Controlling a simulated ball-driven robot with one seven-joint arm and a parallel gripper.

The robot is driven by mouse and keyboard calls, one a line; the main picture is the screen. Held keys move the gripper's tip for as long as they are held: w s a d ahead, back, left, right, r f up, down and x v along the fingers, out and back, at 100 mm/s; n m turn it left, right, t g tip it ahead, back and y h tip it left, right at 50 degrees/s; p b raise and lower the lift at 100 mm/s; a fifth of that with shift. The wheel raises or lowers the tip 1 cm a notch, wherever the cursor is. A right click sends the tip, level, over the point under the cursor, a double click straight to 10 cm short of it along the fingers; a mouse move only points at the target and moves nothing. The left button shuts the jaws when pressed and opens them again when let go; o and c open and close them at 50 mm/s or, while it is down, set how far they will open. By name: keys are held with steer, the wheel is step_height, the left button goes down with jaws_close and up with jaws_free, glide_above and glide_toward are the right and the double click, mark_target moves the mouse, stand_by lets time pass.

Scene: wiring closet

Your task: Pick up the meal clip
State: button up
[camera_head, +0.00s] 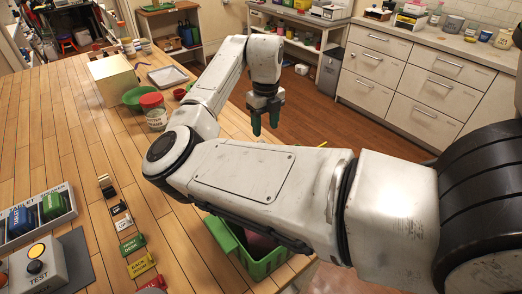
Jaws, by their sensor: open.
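A row of small labelled clips lies on the wooden table at the lower left. It includes a black and tan one (106,187), a dark one with a white face (121,213), a green one (132,243), a yellow one (141,265) and a red one (153,285). The lettering is too small to tell which is the meal clip. My gripper (265,124) is open and empty, with its dark green fingertips pointing down. It hangs beyond the table's right edge, over the floor side, far from the clips.
A grey TEST box (38,268) and a rack (30,222) with blue and green blocks stand left of the clips. A green bin (262,268) is at the table's right edge under my arm. The middle table is clear.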

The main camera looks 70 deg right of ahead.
steer(key=shift+w+a+f+p, duration=0.1)
steer(key=shift+f+p, duration=0.35)
steer(key=shift+f, duration=1.75)
steer(key=shift+a+f+p, duration=0.1)
steer(key=shift+f+p, duration=0.3)
steer(key=shift+f, duration=1.8)
jaws_close()
